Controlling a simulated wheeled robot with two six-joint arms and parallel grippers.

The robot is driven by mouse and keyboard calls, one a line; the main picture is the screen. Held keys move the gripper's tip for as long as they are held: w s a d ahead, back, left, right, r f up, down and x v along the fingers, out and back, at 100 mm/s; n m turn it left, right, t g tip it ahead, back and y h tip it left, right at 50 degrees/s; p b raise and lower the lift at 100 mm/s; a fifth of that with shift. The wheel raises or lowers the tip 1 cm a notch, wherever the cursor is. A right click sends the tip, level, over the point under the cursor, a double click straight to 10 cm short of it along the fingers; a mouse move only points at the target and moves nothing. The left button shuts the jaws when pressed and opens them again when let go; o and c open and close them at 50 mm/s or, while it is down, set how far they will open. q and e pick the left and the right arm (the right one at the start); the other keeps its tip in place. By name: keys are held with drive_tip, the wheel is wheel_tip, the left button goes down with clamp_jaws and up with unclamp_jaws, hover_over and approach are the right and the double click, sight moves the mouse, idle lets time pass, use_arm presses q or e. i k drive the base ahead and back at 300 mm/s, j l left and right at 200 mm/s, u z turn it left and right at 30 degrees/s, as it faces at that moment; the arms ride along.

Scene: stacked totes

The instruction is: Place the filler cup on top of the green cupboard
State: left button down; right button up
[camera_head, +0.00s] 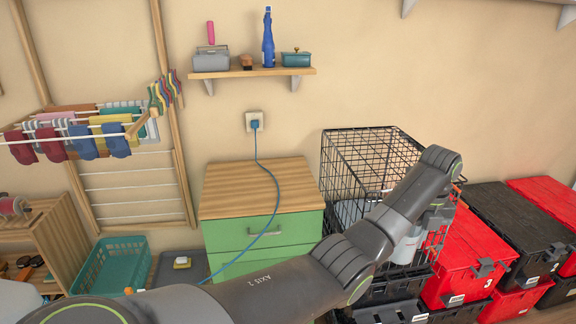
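The green cupboard (233,235) stands against the wall in the middle of the head view. Its wooden top (245,190) is bare except for a blue cable running over it. My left arm reaches from the bottom across the cupboard's front right to the wire crate. My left gripper (412,243) is at the crate's front right, pointing down and partly hidden by my forearm. A pale grey shape shows there, but I cannot tell if it is the filler cup or part of the gripper. My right gripper is not in view.
A black wire crate (350,150) stands right of the cupboard, beside red totes (470,250) and black totes (505,215). A teal basket (110,265) is at lower left. A wall shelf (255,72) holds several items above the cupboard. A drying rack hangs left.

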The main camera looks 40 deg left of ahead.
sight(257, 193)
drive_tip(key=i+j+u, duration=0.2)
drive_tip(key=u, duration=0.2)
drive_tip(key=i+u, duration=0.8)
drive_tip(key=i+j+z, duration=0.1)
drive_tip(key=i+j, duration=0.15)
drive_tip(key=i, duration=0.15)
drive_tip(key=i+j, duration=0.3)
drive_tip(key=i+l+z, duration=0.05)
